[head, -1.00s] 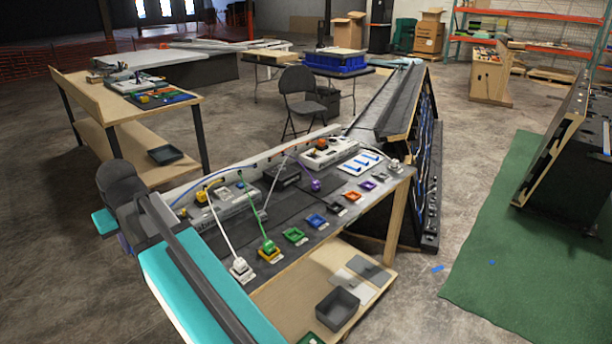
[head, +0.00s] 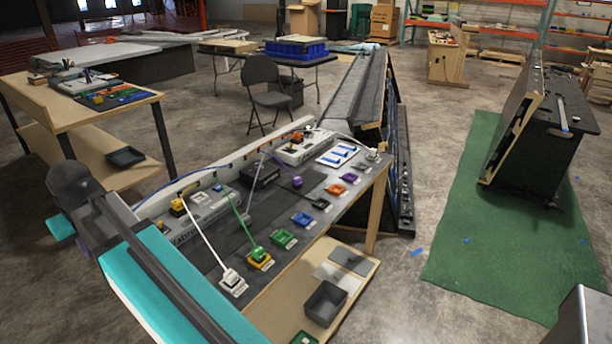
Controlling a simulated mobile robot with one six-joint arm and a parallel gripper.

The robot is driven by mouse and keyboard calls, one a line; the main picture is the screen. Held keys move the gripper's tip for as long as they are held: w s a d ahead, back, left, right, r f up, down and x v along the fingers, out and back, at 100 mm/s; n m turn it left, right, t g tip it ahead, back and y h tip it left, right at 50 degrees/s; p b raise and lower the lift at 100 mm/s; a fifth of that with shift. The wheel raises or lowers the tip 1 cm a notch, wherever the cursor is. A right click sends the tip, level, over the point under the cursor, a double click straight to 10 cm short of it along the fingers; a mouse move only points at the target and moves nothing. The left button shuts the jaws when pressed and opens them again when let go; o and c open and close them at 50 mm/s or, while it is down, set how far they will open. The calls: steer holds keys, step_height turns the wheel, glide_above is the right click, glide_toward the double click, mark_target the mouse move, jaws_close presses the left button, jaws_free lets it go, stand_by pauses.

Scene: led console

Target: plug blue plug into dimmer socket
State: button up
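The console table (head: 222,254) runs diagonally through the lower middle of the head view. A row of sockets lies along its front edge, including a green socket (head: 284,238), a blue socket (head: 303,219), a black socket (head: 321,203), an orange socket (head: 336,189) and a purple socket (head: 350,177). Their labels are too small to read, so I cannot tell which is the dimmer socket. A thin blue cable runs along the back of the console; I cannot clearly make out the blue plug. My teal and dark arm crosses the lower left.
A white plug (head: 232,279), a green plug (head: 258,253) and a purple plug (head: 297,182) have cables over the console. A grey bin (head: 325,303) is on the lower shelf. A folding chair (head: 268,92) stands behind. Green matting (head: 490,240) lies on the right.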

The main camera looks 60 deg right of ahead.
steer(key=shift+a, duration=0.1)
steer(key=d+f+p, duration=0.3)
steer(key=d+p, duration=0.2)
steer(key=d, duration=3)
steer(key=s+d+f+p, duration=0.1)
steer(key=s+d, duration=0.6)
steer(key=d, duration=0.4)
steer(key=s+d+f+p, duration=0.1)
steer(key=s+d+f, duration=0.1)
steer(key=s+d, duration=0.5)
steer(key=s+d+f+p, duration=0.2)
steer(key=s+d, duration=0.5)
steer(key=d, duration=0.8)
steer(key=shift+s+d, duration=0.35)
steer(key=shift+d, duration=0.05)
steer(key=shift+f, duration=0.1)
steer(key=shift+f+b, duration=1)
steer(key=shift+f, duration=1.5)
steer(key=shift+f+b, duration=0.55)
steer(key=shift+f, duration=0.45)
